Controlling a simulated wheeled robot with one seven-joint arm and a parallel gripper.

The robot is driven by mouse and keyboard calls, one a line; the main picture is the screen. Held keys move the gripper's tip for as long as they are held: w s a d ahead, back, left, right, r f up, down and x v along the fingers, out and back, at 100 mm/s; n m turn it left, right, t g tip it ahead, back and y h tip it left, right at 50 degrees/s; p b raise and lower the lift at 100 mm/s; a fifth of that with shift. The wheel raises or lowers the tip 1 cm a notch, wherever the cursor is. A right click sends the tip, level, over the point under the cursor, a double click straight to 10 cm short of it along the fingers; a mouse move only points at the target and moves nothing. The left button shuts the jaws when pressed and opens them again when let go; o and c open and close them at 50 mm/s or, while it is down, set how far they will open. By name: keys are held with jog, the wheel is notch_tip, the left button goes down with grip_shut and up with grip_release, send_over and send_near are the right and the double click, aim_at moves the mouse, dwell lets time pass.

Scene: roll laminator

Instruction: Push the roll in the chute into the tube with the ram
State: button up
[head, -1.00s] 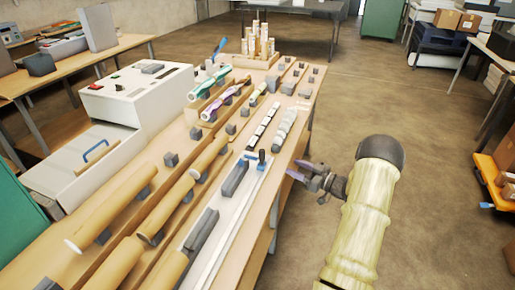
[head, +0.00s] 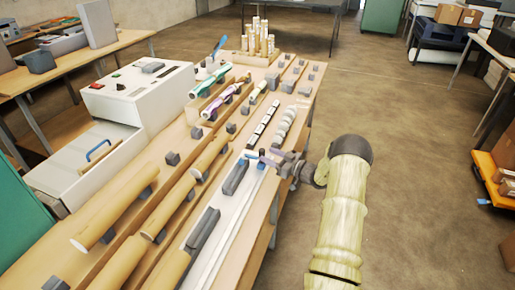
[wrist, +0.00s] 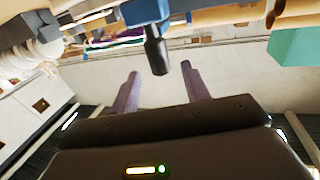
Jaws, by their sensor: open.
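My gripper (head: 265,159) is open and empty at the right edge of the workbench. In the wrist view, its two purple fingers (wrist: 160,82) are spread. A dark handle under a blue block (wrist: 147,12), which looks like the ram, hangs just beyond the gap between the fingertips. No grip on it shows. In the head view the blue piece (head: 261,153) is partly hidden by the fingers. It stands at the far end of a long white rail (head: 222,245) with dark grey bars, probably the chute. I cannot make out the roll in it. Cardboard tubes (head: 115,215) lie to the left.
A white laminator (head: 135,95) stands at the bench's left. Several small grey blocks and patterned rolls (head: 222,100) lie farther back, near a rack of upright rolls (head: 260,40). The floor right of the bench (head: 420,180) is open.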

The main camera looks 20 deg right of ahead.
aim_at(253, 158)
jog(key=p+x, duration=0.1)
jog(key=x, duration=0.5)
jog(key=shift+w+a, duration=0.1)
jog(key=shift+w, duration=0.1)
jog(key=shift+c, duration=0.4)
